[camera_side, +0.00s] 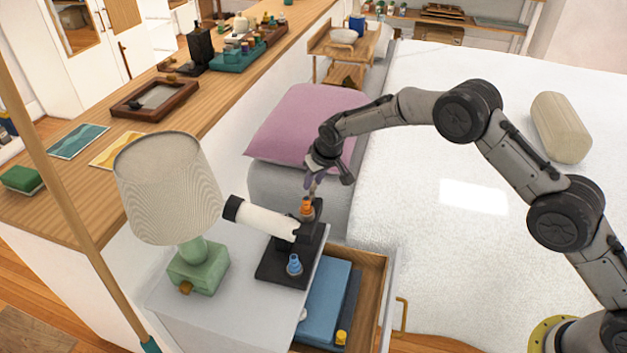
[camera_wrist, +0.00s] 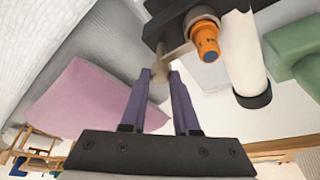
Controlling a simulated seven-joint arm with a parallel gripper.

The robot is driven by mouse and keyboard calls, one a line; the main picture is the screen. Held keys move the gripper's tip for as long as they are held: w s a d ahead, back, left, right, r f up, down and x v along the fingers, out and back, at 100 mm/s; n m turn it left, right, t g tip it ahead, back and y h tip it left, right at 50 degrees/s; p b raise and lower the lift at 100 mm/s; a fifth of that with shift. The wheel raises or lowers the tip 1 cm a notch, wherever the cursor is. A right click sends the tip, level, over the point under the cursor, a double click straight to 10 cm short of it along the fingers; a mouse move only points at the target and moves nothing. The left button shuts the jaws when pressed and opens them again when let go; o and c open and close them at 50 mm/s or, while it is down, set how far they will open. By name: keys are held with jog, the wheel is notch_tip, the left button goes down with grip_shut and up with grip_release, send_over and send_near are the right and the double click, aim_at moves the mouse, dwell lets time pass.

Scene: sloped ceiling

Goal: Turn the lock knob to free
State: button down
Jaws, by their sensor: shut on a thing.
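A small white telescope-like tube (camera_side: 265,217) with a black end is mounted on a black stand (camera_side: 268,272) on the nightstand. An orange knob (camera_side: 307,207) sits at the upper part of the stand, and a blue knob (camera_side: 294,264) is lower down. My gripper (camera_side: 311,188) points down just above the orange knob. In the wrist view my gripper's purple fingers (camera_wrist: 160,77) are closed on a tan lever (camera_wrist: 173,57) beside the orange knob (camera_wrist: 206,42). The white tube (camera_wrist: 243,45) is to the right. Which part is the lock knob is not clear.
A lamp (camera_side: 170,185) with a green base stands left of the tube. Below is an open drawer (camera_side: 370,290) holding a blue book (camera_side: 325,290). A pink pillow (camera_side: 300,125) lies on the bed behind my gripper. A wooden counter (camera_side: 60,200) runs along the left.

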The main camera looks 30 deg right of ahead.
jog(key=n+y, duration=0.1)
jog(key=n, duration=0.3)
jog(key=shift+d+n+g+y, duration=0.2)
jog(key=shift+n+g+y, duration=0.1)
jog(key=shift+y, duration=0.1)
jog(key=n+g+y, duration=0.1)
jog(key=n, duration=0.3)
jog(key=shift+w, duration=0.15)
jog(key=n, duration=0.2)
jog(key=n+g+y, duration=0.1)
jog(key=n, duration=0.2)
jog(key=shift+w+d+g, duration=0.1)
jog(key=shift+g, duration=0.2)
jog(key=shift+n+g, duration=0.7)
jog(key=shift+n, duration=1.3)
jog(key=c, duration=0.7)
grip_release()
jog(key=shift+o, duration=0.2)
jog(key=shift+r, duration=0.1)
jog(key=v, duration=0.7)
jog(key=shift+d, duration=0.2)
